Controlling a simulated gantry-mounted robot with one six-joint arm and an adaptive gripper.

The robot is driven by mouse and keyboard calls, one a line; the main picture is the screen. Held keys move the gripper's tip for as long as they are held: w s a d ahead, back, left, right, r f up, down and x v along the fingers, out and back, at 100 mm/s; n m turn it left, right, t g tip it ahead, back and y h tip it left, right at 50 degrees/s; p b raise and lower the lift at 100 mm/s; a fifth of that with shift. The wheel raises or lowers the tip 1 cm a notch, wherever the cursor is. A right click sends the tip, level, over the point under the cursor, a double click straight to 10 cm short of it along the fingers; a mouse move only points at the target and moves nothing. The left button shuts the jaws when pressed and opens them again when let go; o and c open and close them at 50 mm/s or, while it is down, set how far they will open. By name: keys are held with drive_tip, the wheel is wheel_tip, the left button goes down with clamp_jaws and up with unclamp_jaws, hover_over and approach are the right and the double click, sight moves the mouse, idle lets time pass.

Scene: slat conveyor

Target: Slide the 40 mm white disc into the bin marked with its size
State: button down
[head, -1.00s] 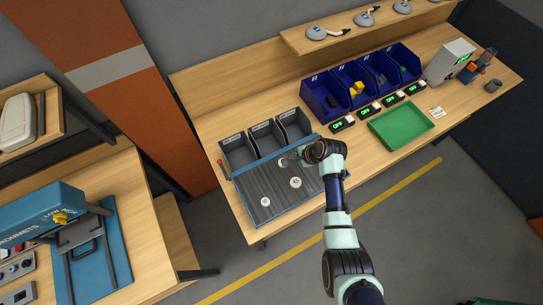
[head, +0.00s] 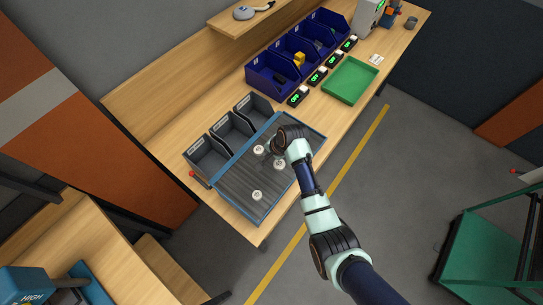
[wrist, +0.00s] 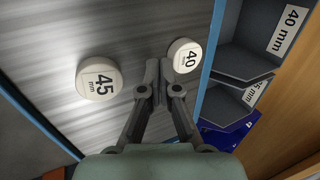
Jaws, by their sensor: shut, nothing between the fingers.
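The 40 mm white disc (wrist: 187,56) lies on the slats near the blue side rail. In the head view it is the white disc (head: 259,149) nearest the bins. My gripper (wrist: 157,72) is shut and empty, low over the slats, between this disc and the 45 mm disc (wrist: 99,79). Its fingertips are close beside the 40 mm disc; I cannot tell whether they touch it. The grey bin labelled 40 mm (wrist: 241,62) is beyond the rail, at upper right. In the head view it appears to be the middle grey bin (head: 231,131).
A third white disc (head: 257,195) lies on the conveyor (head: 238,181), its marking unreadable. The blue rail (wrist: 213,47) runs between slats and bins. Another grey bin (wrist: 225,106) adjoins the 40 mm bin, its label partly hidden. Blue bins (head: 272,76) stand farther along the bench.

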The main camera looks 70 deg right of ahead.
drive_tip(key=shift+w, duration=0.1)
drive_tip(key=shift+w+f, duration=0.1)
drive_tip(key=shift+w, duration=0.05)
drive_tip(key=shift+w+d+f+b, duration=0.1)
drive_tip(key=shift+w+d+b, duration=0.35)
drive_tip(key=shift+w+b, duration=0.65)
drive_tip(key=shift+w+d+r+b, duration=0.1)
drive_tip(key=shift+w+d+b, duration=0.45)
drive_tip(key=shift+w, duration=0.9)
drive_tip(key=shift+w+d+f+b, duration=0.1)
drive_tip(key=shift+w+d+b, duration=0.2)
drive_tip(key=shift+w+b, duration=0.85)
drive_tip(key=p+v, duration=0.2)
drive_tip(key=p, duration=0.2)
drive_tip(key=p+v, duration=0.3)
drive_tip(key=p, duration=0.1)
drive_tip(key=shift+s+a+p, duration=0.15)
drive_tip(key=shift+s+p, duration=0.15)
drive_tip(key=shift+s, duration=0.15)
drive_tip(key=shift+s+a+r+p, duration=0.15)
drive_tip(key=shift+s+r+p, duration=0.3)
drive_tip(key=shift+p, duration=0.3)
drive_tip(key=shift+f, duration=0.15)
